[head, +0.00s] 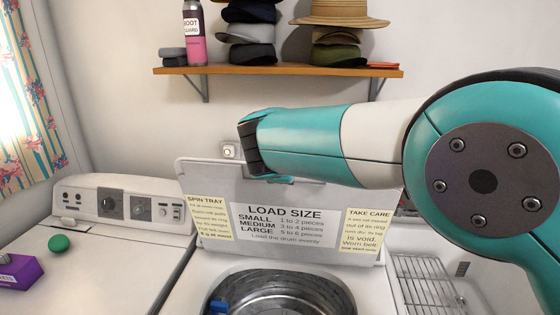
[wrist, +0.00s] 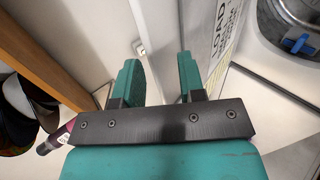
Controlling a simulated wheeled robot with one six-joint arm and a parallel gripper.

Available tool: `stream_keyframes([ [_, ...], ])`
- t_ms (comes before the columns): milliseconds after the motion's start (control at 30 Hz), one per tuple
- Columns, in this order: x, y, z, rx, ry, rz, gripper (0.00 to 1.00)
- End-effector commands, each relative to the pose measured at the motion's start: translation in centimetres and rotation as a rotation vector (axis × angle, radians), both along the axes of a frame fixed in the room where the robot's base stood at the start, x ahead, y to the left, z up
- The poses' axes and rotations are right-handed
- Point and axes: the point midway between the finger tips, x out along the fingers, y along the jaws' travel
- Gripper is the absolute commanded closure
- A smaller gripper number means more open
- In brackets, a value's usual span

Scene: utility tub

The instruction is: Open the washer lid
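The washer lid (head: 285,236) stands raised, nearly upright, behind the washer's round opening. Its printed "LOAD SIZE" face shows toward the head camera, and the steel drum (head: 290,290) below is uncovered. The lid's printed face also shows in the wrist view (wrist: 222,30), to the right of the fingers. My gripper (wrist: 158,78) is open, with a clear gap between its two teal fingers. In the head view my arm covers the lid's upper right part, and the fingertips are mostly hidden. I cannot tell whether a finger touches the lid's edge.
A wooden shelf (head: 280,71) with hats and a bottle (head: 194,35) hangs above. A second machine (head: 110,240) stands left, with a green ball (head: 58,243) and purple box (head: 20,271) on it. A wire rack (head: 428,280) is right. A blue item (head: 218,306) lies in the drum.

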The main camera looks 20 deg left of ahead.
Motion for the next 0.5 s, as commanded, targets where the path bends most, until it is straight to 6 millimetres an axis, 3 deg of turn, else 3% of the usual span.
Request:
stream_keyframes([
  [300,-6.6,-0.9,4.7,0.003,0.000,0.003,0.63],
  [500,-9.6,-1.4,7.2,0.000,0.002,0.002,0.63],
])
